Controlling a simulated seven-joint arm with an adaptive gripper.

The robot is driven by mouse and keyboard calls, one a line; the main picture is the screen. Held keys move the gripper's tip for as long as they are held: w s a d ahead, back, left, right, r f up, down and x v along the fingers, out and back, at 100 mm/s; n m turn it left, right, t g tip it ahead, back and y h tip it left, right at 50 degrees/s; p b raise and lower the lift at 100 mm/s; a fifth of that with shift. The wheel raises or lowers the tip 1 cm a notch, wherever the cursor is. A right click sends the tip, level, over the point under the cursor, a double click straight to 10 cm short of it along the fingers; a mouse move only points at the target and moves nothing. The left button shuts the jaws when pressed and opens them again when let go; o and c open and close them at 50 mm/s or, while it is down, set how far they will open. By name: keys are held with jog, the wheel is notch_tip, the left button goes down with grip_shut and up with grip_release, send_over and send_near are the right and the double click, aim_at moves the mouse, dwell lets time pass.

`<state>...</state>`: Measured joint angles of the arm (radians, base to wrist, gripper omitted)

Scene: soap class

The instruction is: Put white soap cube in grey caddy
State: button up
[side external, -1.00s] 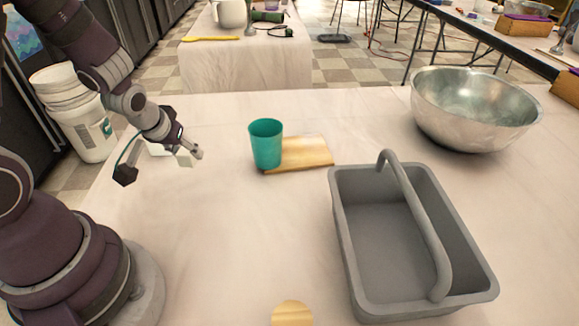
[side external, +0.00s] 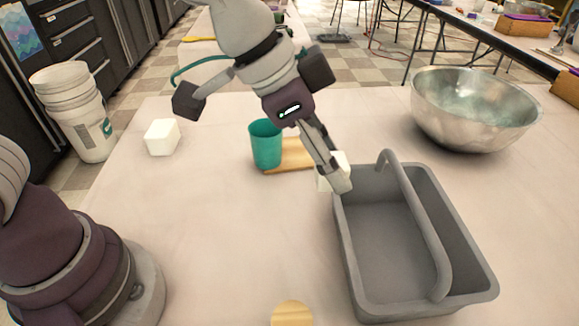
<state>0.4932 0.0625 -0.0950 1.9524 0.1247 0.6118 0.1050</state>
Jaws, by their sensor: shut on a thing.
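My gripper (side external: 338,184) is shut on a white soap cube (side external: 323,184) and holds it by the back left corner of the grey caddy, at about rim height in the picture. The fingers hide part of the cube. I cannot tell whether the cube is over the caddy or just outside it. The grey caddy (side external: 380,245) stands on the table at the right, open on top and empty inside, with an arched handle across it. A second white cube (side external: 162,137) sits on the table at the left, away from my gripper.
A teal cup (side external: 266,145) stands beside a wooden board (side external: 292,155), left of my gripper. A large metal bowl (side external: 470,110) is at the back right. A round wooden piece (side external: 292,314) lies at the front edge. The handle (side external: 425,230) rises above the caddy.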

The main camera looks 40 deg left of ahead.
send_over(413, 195)
jog(key=shift+s+f, duration=0.1)
jog(key=shift+f, duration=2.25)
jog(key=shift+f, duration=0.2)
jog(key=o, duration=0.9)
jog(key=shift+r, duration=0.1)
